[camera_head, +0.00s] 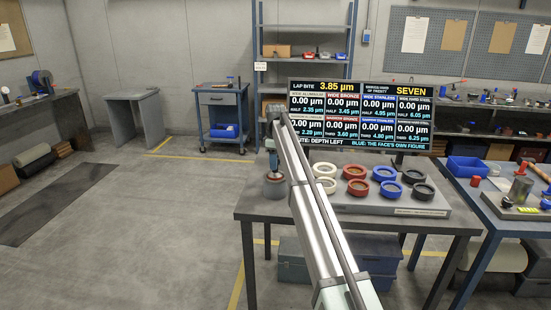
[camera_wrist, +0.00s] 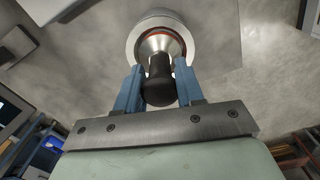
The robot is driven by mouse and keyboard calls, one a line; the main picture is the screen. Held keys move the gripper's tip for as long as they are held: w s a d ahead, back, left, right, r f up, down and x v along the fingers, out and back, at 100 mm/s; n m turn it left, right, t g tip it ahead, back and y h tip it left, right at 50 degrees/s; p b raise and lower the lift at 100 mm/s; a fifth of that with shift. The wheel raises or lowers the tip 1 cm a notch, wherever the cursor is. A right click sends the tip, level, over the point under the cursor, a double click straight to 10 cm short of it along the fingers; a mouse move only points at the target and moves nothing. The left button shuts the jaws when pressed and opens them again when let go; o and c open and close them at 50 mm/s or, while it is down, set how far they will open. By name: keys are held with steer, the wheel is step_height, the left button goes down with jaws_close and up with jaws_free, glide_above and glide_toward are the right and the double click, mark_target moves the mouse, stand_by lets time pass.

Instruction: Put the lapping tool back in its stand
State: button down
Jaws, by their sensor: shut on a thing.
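In the head view my gripper (camera_head: 273,152) points down over the left end of the grey table. I cannot pick out the stand with certainty.
A grey tray (camera_head: 425,208) on the table (camera_head: 300,224) holds white, red, blue and black rings in two rows. A display board (camera_head: 360,115) stands behind them. The right bench carries a blue bin (camera_head: 467,168) and a plate with a metal cylinder (camera_head: 520,187). Floor at left is open.

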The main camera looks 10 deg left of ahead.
steer(key=shift+f, duration=0.1)
steer(key=c, duration=0.6)
jaws_free()
